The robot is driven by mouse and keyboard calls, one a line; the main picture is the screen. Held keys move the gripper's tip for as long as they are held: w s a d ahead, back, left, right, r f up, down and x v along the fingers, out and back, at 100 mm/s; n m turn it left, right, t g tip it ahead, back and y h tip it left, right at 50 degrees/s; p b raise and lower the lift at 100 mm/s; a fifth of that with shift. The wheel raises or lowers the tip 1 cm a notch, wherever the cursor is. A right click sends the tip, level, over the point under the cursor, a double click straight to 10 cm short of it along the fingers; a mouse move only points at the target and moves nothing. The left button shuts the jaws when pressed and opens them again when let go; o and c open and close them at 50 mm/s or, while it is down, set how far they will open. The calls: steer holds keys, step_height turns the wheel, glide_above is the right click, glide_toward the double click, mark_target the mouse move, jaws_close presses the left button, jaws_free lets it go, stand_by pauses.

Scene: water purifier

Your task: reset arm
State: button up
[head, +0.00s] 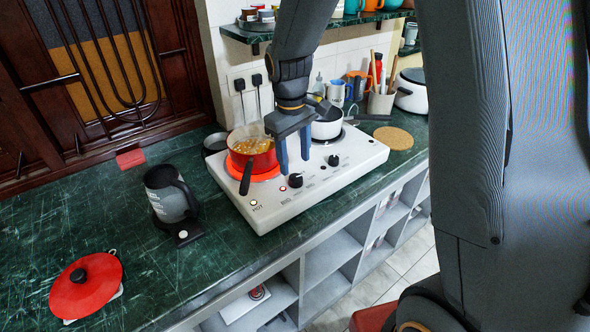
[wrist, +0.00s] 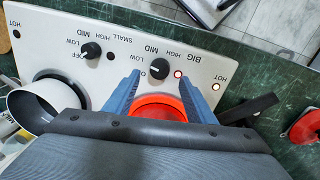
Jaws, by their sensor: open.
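My gripper (head: 294,165) hangs fingers down over the white two-burner cooktop (head: 335,178). It is open with nothing between its fingers. In the wrist view, the fingers of my gripper (wrist: 165,78) frame the black BIG knob (wrist: 158,68), apart from it as far as I can see. The knob (head: 295,180) also shows just below the fingertips in the head view. A red pot (head: 264,163) with yellowish contents stands on the glowing burner to the left of the gripper. A white pot (head: 328,127) stands on the other burner, partly hidden by my arm.
A dark kettle (head: 170,193) and a red lid (head: 86,284) stand on the green counter (head: 150,260) at left. A shelf (head: 262,32) is behind my arm. A utensil holder (head: 380,104), mugs and a rice cooker (head: 411,91) stand at the back right.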

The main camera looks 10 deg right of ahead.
steer(key=shift+r, duration=1.05)
